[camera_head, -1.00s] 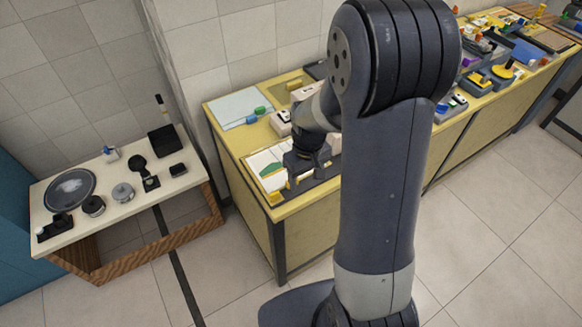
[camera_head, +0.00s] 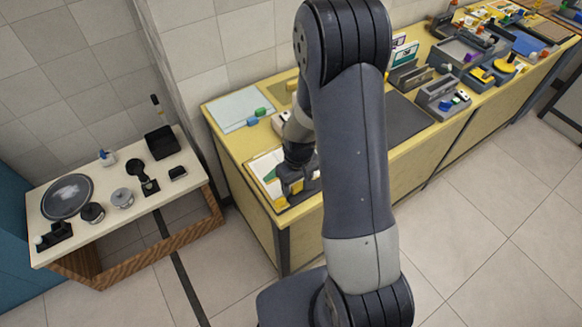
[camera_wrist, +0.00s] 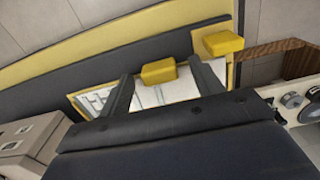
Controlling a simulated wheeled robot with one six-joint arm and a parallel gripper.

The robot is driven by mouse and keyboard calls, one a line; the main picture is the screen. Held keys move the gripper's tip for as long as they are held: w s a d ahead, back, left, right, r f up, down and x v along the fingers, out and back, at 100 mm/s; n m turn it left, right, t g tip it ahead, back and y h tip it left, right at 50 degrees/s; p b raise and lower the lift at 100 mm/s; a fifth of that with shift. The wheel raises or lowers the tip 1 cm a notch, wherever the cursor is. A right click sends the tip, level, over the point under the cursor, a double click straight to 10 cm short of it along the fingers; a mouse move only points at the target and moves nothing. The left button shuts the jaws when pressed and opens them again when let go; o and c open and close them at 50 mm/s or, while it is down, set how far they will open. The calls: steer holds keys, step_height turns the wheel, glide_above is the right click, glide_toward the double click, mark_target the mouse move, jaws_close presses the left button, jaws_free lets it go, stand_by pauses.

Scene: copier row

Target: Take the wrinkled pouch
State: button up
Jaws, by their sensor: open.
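My gripper (camera_head: 297,188) is low over the near left corner of the yellow counter, above a white, paper-like sheet (camera_head: 262,164) with a green patch. In the wrist view its two dark fingers (camera_wrist: 162,70) are apart. A small yellow block-like thing (camera_wrist: 158,71) shows between the fingertips; I see no grip on it. A second yellow piece (camera_wrist: 222,43) lies right of the fingers. I cannot make out a wrinkled pouch for certain in either view; my arm and gripper hide part of the counter.
The yellow counter (camera_head: 243,180) also holds a pale panel (camera_head: 236,110), green and blue small items (camera_head: 256,117), and grey holders (camera_head: 440,97) farther right. A white table (camera_head: 120,222) with a round dark plate (camera_head: 67,196) stands left. Tiled floor in front is clear.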

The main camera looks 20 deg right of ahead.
steer(key=c, duration=1.1)
steer(key=shift+o, duration=0.2)
step_height(320, 180, up, 13)
steer(key=p, duration=0.1)
stand_by(0.4)
